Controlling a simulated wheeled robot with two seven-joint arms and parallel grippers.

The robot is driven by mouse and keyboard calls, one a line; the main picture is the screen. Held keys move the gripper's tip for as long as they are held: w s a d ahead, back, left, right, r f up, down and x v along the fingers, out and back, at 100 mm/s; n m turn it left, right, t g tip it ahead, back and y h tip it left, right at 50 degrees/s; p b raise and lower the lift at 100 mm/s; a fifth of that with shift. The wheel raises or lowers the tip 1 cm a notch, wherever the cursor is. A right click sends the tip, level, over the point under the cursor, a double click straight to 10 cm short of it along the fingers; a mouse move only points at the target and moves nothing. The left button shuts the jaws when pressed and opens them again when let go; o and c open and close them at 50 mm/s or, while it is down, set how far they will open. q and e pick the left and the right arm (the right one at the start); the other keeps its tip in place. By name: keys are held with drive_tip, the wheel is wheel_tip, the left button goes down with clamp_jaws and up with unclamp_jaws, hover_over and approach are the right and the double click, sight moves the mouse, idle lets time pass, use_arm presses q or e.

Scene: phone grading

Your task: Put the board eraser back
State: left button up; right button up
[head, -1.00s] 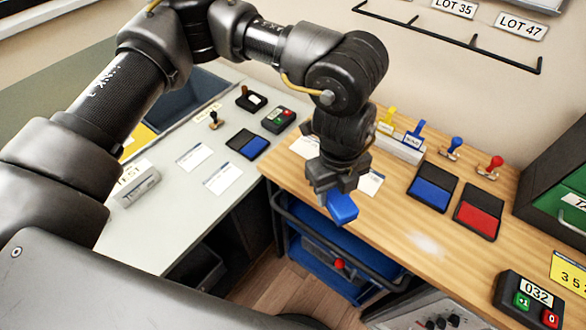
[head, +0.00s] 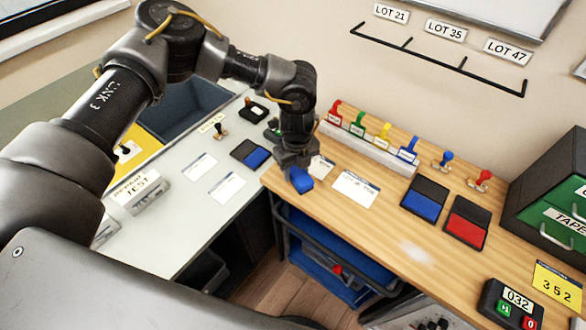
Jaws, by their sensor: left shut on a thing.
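My left gripper (head: 297,168) points down and is shut on a blue block, which looks like the board eraser (head: 301,182). The eraser is over the left end of the wooden worktop, near its front edge; I cannot tell whether it touches the surface. The fingers hide the eraser's upper part. A whiteboard (head: 490,12) with a grey frame is partly in view on the wall at the top right. My right gripper is not in view.
On the wooden worktop (head: 365,238) are a white card (head: 354,188), a rack (head: 368,147) of coloured stamps, a blue ink pad (head: 424,203) and a red ink pad (head: 469,222). A black wall rail (head: 437,62) runs above. The front middle is clear except for a pale smudge.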

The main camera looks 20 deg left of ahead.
sight(294, 175)
use_arm(q)
drive_tip(key=shift+w+a+f, duration=0.2)
drive_tip(key=shift+w+f, duration=0.15)
drive_tip(key=shift+f, duration=0.15)
drive_tip(key=shift+w+a+f, duration=0.2)
drive_tip(key=shift+w+f, duration=0.1)
drive_tip(key=shift+f, duration=0.2)
drive_tip(key=shift+w+a+f+p, duration=0.1)
drive_tip(key=shift+a+f+p, duration=0.1)
drive_tip(key=shift+p, duration=0.2)
wheel_tip(294, 175, down, 2)
drive_tip(key=shift+f+p, duration=0.1)
drive_tip(key=shift+p, duration=0.3)
drive_tip(key=shift+w+f, duration=0.1)
drive_tip(key=shift+f, duration=0.4)
drive_tip(key=o, duration=0.9)
wheel_tip(294, 175, up, 11)
drive_tip(key=b, duration=0.3)
drive_tip(key=shift+f+b, duration=0.2)
drive_tip(key=shift+b, duration=0.2)
drive_tip(key=shift+r, duration=0.75)
